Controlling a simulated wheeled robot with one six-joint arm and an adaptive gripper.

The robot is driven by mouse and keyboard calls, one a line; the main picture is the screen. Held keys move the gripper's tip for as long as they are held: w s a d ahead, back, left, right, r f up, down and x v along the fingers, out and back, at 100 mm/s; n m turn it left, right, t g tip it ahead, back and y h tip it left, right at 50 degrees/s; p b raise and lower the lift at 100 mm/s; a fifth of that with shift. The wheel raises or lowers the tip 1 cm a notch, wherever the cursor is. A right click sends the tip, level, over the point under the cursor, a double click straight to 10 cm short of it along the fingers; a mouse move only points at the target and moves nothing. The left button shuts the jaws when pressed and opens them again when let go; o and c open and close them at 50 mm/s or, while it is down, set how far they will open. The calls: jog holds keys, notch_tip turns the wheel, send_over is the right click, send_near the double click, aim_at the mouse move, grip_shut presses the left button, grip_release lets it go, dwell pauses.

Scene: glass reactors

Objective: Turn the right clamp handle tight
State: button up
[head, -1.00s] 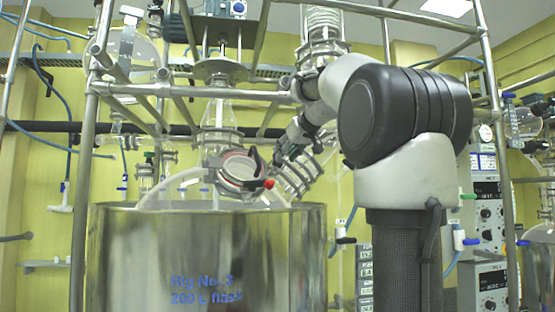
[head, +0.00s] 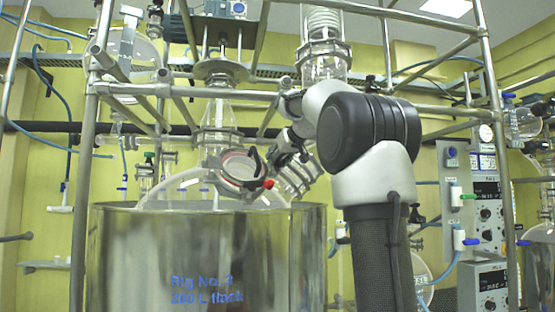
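The glass flask's round port (head: 238,167) faces me above the steel vessel (head: 200,255), ringed by a clamp with a red seal. At the clamp's right side are a curved black part (head: 257,158) and a small red knob (head: 268,184), which I take for the right clamp handle. My gripper (head: 272,160) reaches in from the upper right, just beside the black part. Whether it touches the handle is unclear. Its fingers are small and dark against the glass, so I cannot tell whether they are open or shut.
A metal bar frame (head: 190,90) crosses above the flask, close to my arm. An angled glass neck (head: 296,176) stands just right of the clamp. A control panel (head: 487,210) stands at the right.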

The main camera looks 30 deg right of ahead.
grip_shut()
jog(key=shift+m, duration=0.5)
jog(key=m+h, duration=0.1)
jog(key=m, duration=0.1)
jog(key=m+h, duration=0.1)
jog(key=m, duration=0.2)
jog(key=shift+g, duration=0.3)
jog(key=shift+s+d+m+g+h, duration=0.1)
jog(key=shift+m+g+h, duration=0.15)
jog(key=shift+m, duration=0.85)
jog(key=shift+d+m+g+h, duration=0.15)
jog(key=shift+m+h, duration=0.2)
jog(key=shift+m, duration=0.75)
jog(key=shift+o, duration=0.7)
grip_release()
jog(key=shift+s+a, duration=0.1)
